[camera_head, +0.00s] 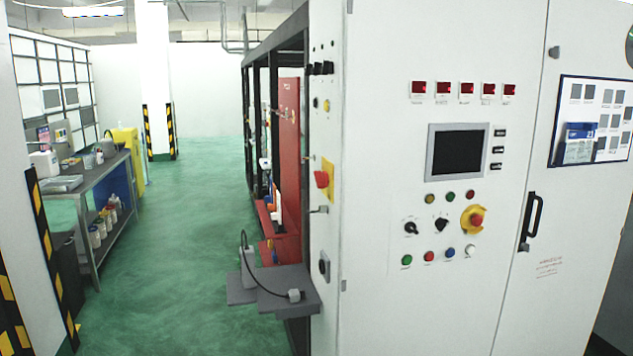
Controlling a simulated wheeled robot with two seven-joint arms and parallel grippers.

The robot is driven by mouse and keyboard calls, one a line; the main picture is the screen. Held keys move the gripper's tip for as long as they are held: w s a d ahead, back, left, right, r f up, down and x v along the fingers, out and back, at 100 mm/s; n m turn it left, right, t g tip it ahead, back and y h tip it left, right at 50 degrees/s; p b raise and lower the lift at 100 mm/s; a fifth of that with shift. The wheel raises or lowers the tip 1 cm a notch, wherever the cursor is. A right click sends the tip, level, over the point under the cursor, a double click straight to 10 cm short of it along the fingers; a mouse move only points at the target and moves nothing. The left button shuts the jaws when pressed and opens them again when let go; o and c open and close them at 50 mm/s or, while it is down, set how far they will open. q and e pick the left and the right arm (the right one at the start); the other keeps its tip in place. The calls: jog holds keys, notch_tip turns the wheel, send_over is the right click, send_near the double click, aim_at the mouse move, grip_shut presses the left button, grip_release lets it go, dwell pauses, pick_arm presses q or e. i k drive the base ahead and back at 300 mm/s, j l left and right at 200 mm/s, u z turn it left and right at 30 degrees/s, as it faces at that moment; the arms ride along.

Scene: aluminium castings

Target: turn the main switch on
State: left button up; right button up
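A red rotary handle on a yellow plate, which looks like the main switch (322,179), is on the narrow left side of the white control cabinet (390,300). I see it at a steep angle, so its on or off position cannot be told. The cabinet front has a dark screen (457,151), several coloured buttons, black selector knobs and a red emergency stop (476,220) on a yellow ring. Neither of my grippers is in view.
A grey shelf (285,287) with a cabled device juts from the cabinet's left side, below the switch. A workbench (82,178) with bottles stands at the left. Striped posts (52,262) border the left. The green floor (180,230) between is clear.

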aim_at(322, 179)
jog(key=i+j+u, duration=0.1)
jog(key=u, duration=0.6)
jog(key=i+z, duration=0.1)
jog(key=i, duration=0.5)
jog(key=i+j+z, duration=0.1)
jog(key=i, duration=0.45)
jog(key=i+j+z, duration=0.1)
jog(key=i, duration=0.5)
